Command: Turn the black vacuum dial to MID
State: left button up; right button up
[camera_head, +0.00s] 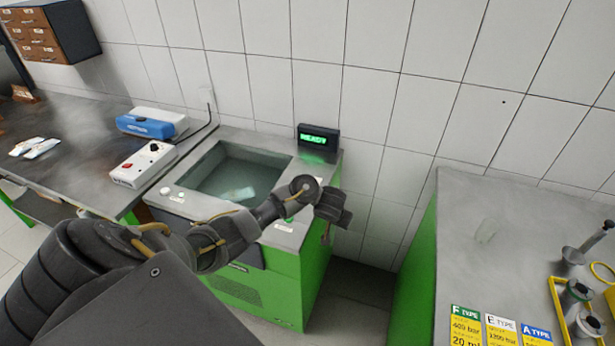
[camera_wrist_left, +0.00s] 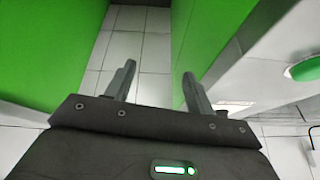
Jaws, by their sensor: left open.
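A small black dial (camera_head: 154,147) sits on top of a white control box (camera_head: 143,165) on the dark bench at the left, with a red button near it. The dial's setting is too small to read. My left arm reaches across the front of the green tank unit. My left gripper (camera_head: 333,212) is at that unit's right edge, far to the right of the dial. In the left wrist view the left gripper (camera_wrist_left: 160,82) has its fingers apart with nothing between them, pointing toward the floor gap. My right gripper is not in view.
A blue and white device (camera_head: 150,124) stands behind the control box. The green unit holds a water tank (camera_head: 187,171) and a display (camera_head: 317,141) with green text. Another green cabinet (camera_head: 412,270) stands at the right, with a floor gap between. Small packets (camera_head: 42,149) lie left.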

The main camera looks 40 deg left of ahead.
pick_arm(q)
jog(key=w+a+r+n+g+y, duration=0.1)
jog(key=w+a+r+n, duration=0.2)
jog(key=a+r, duration=0.4)
jog(key=w+a+r+n+g, duration=0.1)
jog(key=w+a+r+n, duration=0.15)
jog(key=a+r, duration=0.4)
jog(key=shift+n, duration=0.45)
jog(key=b+x, duration=0.1)
jog(key=x, duration=0.2)
jog(key=a+b+x, duration=0.1)
jog(key=x, duration=0.3)
jog(key=b+x, duration=0.1)
jog(key=x, duration=0.2)
jog(key=shift+s+a+f, duration=0.2)
jog(key=shift+a+f, duration=0.1)
jog(key=shift+a, duration=0.05)
jog(key=shift+w+a+f, duration=0.25)
jog(key=shift+f, duration=0.4)
jog(key=c, duration=1)
